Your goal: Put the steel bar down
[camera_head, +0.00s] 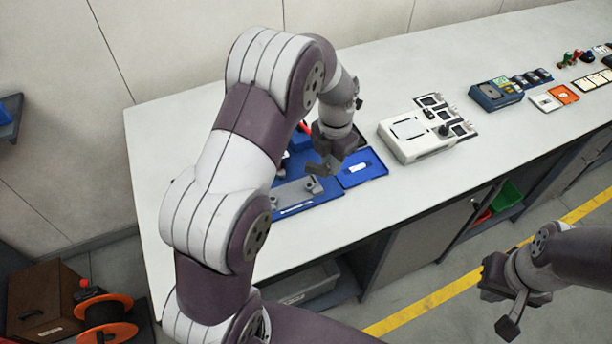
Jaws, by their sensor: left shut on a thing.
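A grey clamp-like part (297,190) lies on the blue plate just below and left of this gripper. My right gripper (497,302) is off the bench at the lower right, over the floor, with its fingers spread and nothing seen between them.
A blue tray (375,174) with a small white piece is right of the left gripper. A white device (428,130) and a blue device (495,95) stand farther along the workbench (460,185). My left arm hides part of the bench. The front strip is clear.

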